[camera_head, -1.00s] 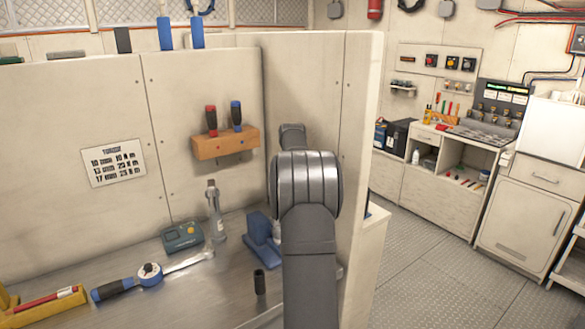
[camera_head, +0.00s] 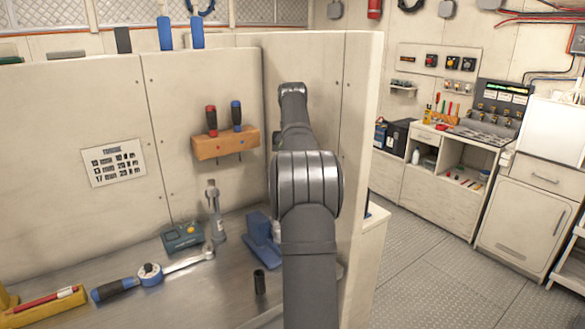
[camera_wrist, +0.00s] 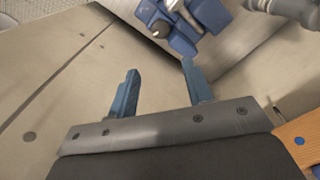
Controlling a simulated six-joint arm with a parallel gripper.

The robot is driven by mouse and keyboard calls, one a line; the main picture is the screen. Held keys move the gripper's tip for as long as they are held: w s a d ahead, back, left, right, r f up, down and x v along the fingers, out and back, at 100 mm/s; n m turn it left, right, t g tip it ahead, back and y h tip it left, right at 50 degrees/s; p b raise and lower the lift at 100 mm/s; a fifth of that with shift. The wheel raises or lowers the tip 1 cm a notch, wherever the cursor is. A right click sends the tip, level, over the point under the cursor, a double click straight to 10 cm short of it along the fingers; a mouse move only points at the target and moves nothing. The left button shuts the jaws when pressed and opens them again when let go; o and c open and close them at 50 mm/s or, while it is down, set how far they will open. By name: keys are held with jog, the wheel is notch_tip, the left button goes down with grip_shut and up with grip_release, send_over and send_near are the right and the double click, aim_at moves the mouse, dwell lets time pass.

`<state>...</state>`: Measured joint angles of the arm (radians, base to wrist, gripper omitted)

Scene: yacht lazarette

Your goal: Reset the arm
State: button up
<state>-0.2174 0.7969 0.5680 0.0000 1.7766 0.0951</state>
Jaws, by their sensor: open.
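My gripper (camera_wrist: 158,85) shows in the wrist view with its two blue fingers apart and nothing between them. It is above the bench, close to the panel wall. A blue block-like fixture (camera_wrist: 185,25) lies beyond the fingertips, apart from them. In the head view my arm stands in front of the panel corner. The gripper itself is hidden there behind the arm. The blue fixture (camera_head: 262,240) sits on the metal bench (camera_head: 215,290) left of the arm.
A wooden rack (camera_head: 225,143) with red and blue screwdrivers hangs on the panel. A torque wrench (camera_head: 140,277), a teal device (camera_head: 182,237), a grey upright tool (camera_head: 215,210) and a black socket (camera_head: 260,282) are on the bench. Open floor (camera_head: 425,250) lies to the right.

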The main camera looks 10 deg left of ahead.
notch_tip(320, 180, down, 17)
jog(key=shift+r, duration=0.1)
jog(key=shift+f, duration=0.3)
jog(key=shift+n, duration=1)
